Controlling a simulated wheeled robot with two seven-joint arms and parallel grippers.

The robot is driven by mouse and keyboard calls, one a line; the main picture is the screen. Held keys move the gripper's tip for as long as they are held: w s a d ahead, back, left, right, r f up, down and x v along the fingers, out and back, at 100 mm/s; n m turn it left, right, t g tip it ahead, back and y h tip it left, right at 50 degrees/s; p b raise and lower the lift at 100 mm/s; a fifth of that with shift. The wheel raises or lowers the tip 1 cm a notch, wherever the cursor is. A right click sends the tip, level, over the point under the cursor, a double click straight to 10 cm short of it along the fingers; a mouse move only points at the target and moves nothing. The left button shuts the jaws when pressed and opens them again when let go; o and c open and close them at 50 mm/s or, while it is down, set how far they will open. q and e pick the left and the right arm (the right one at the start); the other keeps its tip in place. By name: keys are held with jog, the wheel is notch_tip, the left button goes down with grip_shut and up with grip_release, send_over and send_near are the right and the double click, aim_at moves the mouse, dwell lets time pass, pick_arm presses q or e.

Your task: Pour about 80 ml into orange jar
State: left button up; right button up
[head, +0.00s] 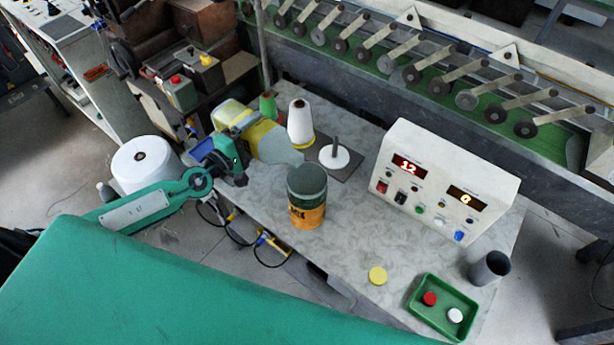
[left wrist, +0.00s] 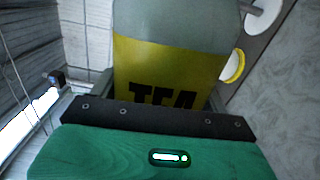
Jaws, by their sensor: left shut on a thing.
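A bottle (head: 267,141) with a yellow label is tilted well over, with its neck at the right, close above the rim of the orange jar. In the left wrist view the bottle (left wrist: 170,65) shows dark letters reading TEA on its yellow band. My left gripper (head: 240,148) is shut on the bottle's body. The orange jar (head: 308,216) stands upright on the grey table, with an orange band and a dark grey-green upper part. No stream is clear between bottle and jar, and the level inside the jar cannot be told. My right gripper is not in view.
A white control box (head: 440,185) with red and amber displays stands at the right. A white cone (head: 301,122) and a spindle plate (head: 334,157) stand behind the jar. A yellow cap (head: 377,275), green tray (head: 417,303) and grey cup (head: 490,268) are at front right.

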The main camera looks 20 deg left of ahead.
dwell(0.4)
